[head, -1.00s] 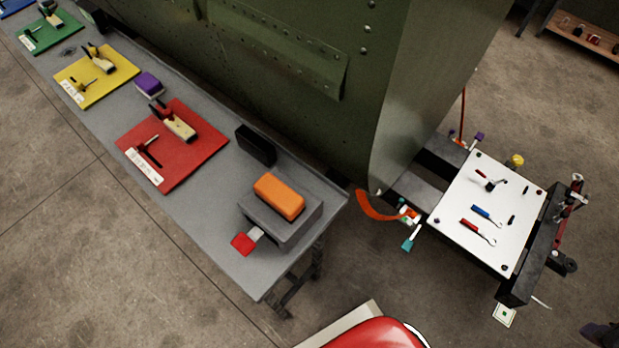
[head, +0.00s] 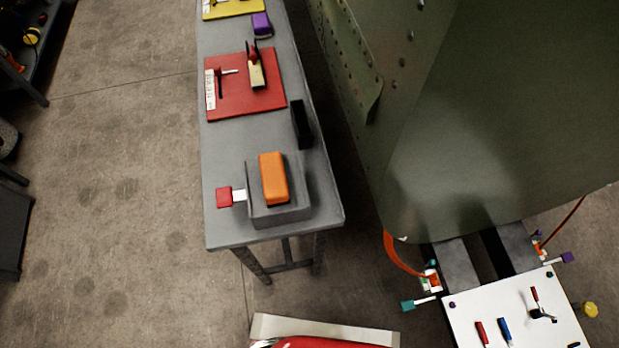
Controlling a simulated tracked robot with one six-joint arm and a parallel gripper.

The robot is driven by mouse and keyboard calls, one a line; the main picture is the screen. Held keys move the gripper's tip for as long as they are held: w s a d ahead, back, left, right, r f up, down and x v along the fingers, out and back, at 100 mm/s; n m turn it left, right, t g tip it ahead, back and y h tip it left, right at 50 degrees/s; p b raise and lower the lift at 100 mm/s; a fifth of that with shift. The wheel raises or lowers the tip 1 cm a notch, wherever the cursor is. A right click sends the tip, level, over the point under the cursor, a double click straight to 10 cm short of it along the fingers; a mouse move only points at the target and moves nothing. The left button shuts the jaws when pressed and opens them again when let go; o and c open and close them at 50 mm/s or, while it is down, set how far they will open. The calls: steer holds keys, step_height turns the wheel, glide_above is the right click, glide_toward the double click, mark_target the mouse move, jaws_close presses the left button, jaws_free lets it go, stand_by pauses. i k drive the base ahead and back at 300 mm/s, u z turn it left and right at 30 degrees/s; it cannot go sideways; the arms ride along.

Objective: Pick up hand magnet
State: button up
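No part is labelled as the hand magnet, so I cannot tell for certain which thing it is. An orange block (head: 273,178) with a dark underside sits on a grey box-like base (head: 282,216) near the front end of the bench. A small red block with a white neck (head: 225,197) sticks out from the left of that base. A black block (head: 301,125) stands farther back near the bench's right edge. A purple block (head: 261,24) lies beyond the red board. My gripper is not in view.
The grey bench (head: 225,228) also carries a red board (head: 235,105) with tools and a yellow board (head: 222,8). A green fuselage panel (head: 470,130) stands to the right. A white tool board (head: 470,312) is at lower right. Concrete floor (head: 130,200) is clear left of the bench.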

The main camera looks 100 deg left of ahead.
mark_target(272, 172)
steer(key=z, duration=0.1)
steer(key=i, duration=0.3)
steer(key=u, duration=4.9)
